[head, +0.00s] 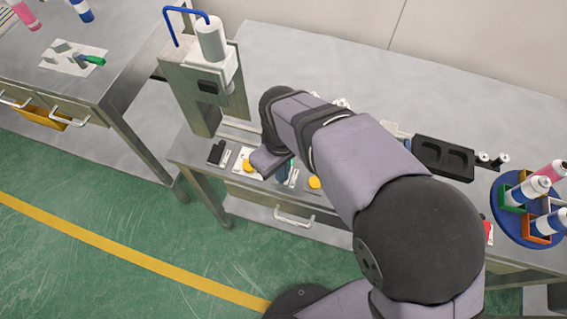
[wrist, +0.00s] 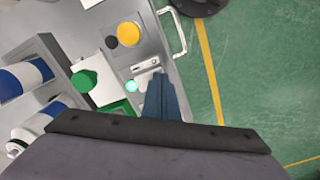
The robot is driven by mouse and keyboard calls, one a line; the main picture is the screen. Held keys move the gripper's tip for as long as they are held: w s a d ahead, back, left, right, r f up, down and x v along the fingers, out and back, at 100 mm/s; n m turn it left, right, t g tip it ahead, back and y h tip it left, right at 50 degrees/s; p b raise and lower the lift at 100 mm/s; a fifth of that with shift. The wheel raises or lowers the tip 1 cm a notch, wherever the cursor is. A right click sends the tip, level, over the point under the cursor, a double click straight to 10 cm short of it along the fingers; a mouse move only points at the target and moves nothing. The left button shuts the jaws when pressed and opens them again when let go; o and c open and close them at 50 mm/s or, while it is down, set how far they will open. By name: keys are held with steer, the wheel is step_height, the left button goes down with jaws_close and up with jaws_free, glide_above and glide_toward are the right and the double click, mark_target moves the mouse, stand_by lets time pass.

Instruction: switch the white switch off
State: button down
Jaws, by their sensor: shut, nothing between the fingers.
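A light switch plate (wrist: 146,67) with a small pale switch shows in the wrist view, beside the fingertips. A glowing cyan lamp (wrist: 132,86) sits near it, left of my fingers. My gripper (wrist: 158,76) is shut and empty, its blue fingers together with their tips right by the plate. I cannot tell whether they touch the switch, nor which way it is set. In the head view my gripper (head: 287,172) is low over the bench's front edge, and the plate (head: 293,178) is partly hidden behind it.
A yellow button (wrist: 128,34) lies near the plate; it also shows in the head view (head: 315,183). A green knob (wrist: 83,82) is to the left. The crimping machine (head: 212,82) stands at the back left. A black tray (head: 443,157) and blue carousel (head: 507,223) are right.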

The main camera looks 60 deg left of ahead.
steer(key=shift+f, duration=0.1)
stand_by(0.3)
steer(key=shift+r+p, duration=2.45)
steer(key=shift+r, duration=0.35)
steer(key=shift+r, duration=0.1)
steer(key=shift+r+p, duration=2.25)
steer(key=shift+r, duration=0.15)
